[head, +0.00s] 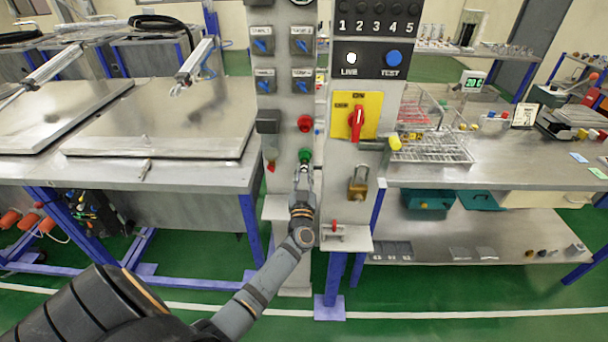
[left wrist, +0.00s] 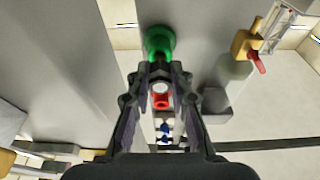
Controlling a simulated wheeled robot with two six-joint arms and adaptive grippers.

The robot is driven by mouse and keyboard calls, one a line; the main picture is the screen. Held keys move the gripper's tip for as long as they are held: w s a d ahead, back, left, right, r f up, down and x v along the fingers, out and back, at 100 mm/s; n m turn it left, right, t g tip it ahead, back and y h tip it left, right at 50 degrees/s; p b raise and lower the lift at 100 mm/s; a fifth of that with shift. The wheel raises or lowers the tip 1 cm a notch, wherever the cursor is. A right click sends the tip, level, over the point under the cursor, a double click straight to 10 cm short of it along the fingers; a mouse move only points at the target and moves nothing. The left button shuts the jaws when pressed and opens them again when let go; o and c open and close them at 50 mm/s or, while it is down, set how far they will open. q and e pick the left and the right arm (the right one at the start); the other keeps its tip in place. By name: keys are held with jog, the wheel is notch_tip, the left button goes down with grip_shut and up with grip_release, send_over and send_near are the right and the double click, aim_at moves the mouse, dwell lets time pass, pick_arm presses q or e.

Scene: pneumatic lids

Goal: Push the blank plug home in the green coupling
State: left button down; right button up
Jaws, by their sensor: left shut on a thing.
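The green coupling (head: 305,156) sits low on the grey panel's front, below a red round fitting (head: 305,123). In the left wrist view the green coupling (left wrist: 158,42) is just beyond my fingertips. My left gripper (head: 303,171) is shut at the coupling's lower edge, its fingers pointing at it; it also shows in the left wrist view (left wrist: 159,70). It holds the blank plug, which is mostly hidden by the fingers and hard to make out. How far the plug sits in the coupling cannot be told. My right gripper is not in view.
Blue-handled valves (head: 262,46) are higher on the panel. To the right are a red rotary switch on a yellow plate (head: 346,104), a yellow-tipped handle (head: 393,143) and a padlock (head: 358,184). A metal bench (head: 200,172) stands left and another with a wire rack (head: 440,148) right.

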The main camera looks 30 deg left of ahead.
pick_arm(q)
jog(key=shift+w+a, duration=0.4)
jog(key=shift+w, duration=0.25)
jog(key=c, duration=1.1)
grip_release()
jog(key=p+v, duration=0.2)
jog(key=v, duration=0.5)
jog(key=v, duration=1.2)
